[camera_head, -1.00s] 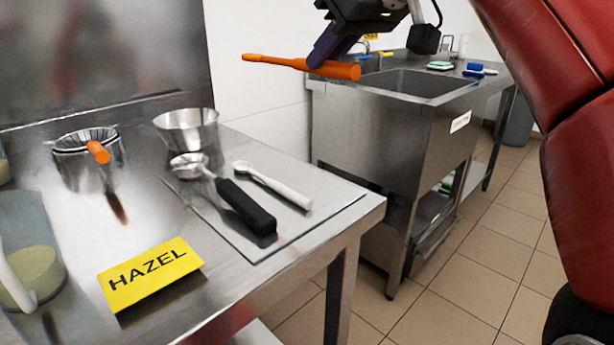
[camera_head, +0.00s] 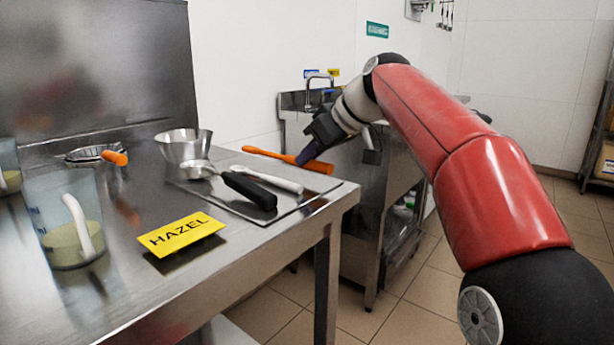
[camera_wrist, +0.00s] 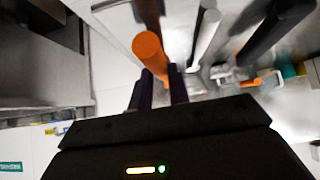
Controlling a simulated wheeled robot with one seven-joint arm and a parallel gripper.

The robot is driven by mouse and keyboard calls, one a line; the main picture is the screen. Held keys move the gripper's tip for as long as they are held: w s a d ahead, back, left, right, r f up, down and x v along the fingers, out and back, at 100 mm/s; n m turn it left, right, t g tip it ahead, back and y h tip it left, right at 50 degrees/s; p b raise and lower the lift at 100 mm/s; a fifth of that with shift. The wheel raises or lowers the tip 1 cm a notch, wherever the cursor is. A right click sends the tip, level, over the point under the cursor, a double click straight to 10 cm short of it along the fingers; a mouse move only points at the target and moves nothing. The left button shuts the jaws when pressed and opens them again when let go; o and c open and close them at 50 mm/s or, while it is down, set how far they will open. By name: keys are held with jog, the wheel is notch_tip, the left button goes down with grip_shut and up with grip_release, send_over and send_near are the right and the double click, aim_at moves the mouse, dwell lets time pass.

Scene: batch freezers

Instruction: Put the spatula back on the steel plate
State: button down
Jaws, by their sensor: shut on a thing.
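My gripper (camera_head: 308,156) is shut on the orange spatula (camera_head: 275,155), near its thick right-hand end. In the head view the spatula lies nearly level, its thin end pointing left, just behind the plate's far edge in the picture. The height of the spatula over the table is hard to judge. In the wrist view the orange handle (camera_wrist: 149,48) sits between my dark fingers (camera_wrist: 160,90). The steel plate (camera_head: 292,208) lies flat on the table. It bears a black-handled scoop (camera_head: 248,188) and a white spoon (camera_head: 268,178); its front right part is bare.
A steel bowl (camera_head: 183,147) stands beside the plate. A yellow HAZEL sign (camera_head: 180,234) and a clear jug (camera_head: 66,225) stand nearer on the table (camera_head: 150,290). Another orange handle (camera_head: 115,158) sticks out of a container at left. A sink unit (camera_head: 350,210) stands behind.

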notch_tip(320, 180, down, 2)
jog(key=shift+f+b, duration=0.2)
jog(key=shift+b, duration=0.35)
jog(key=shift+r, duration=0.15)
jog(key=c, duration=1.3)
grip_release()
jog(key=p+v, duration=0.2)
jog(key=v, duration=1)
jog(key=s+d+f+m+h, duration=0.2)
jog(key=s+f+m, duration=0.1)
jog(key=s+f, duration=0.6)
jog(key=s+d+f+m+h, duration=0.2)
jog(key=s+f, duration=0.6)
jog(key=f, duration=0.4)
jog(key=s+d+f+m+h, duration=0.3)
jog(key=s+f+m, duration=0.2)
jog(key=s+f, duration=0.4)
jog(key=shift+s+d+f, duration=0.15)
jog(key=shift+f, duration=0.3)
jog(key=shift+s+d+f, duration=0.15)
jog(key=shift+d+f, duration=0.05)
jog(key=shift+f, duration=0.2)
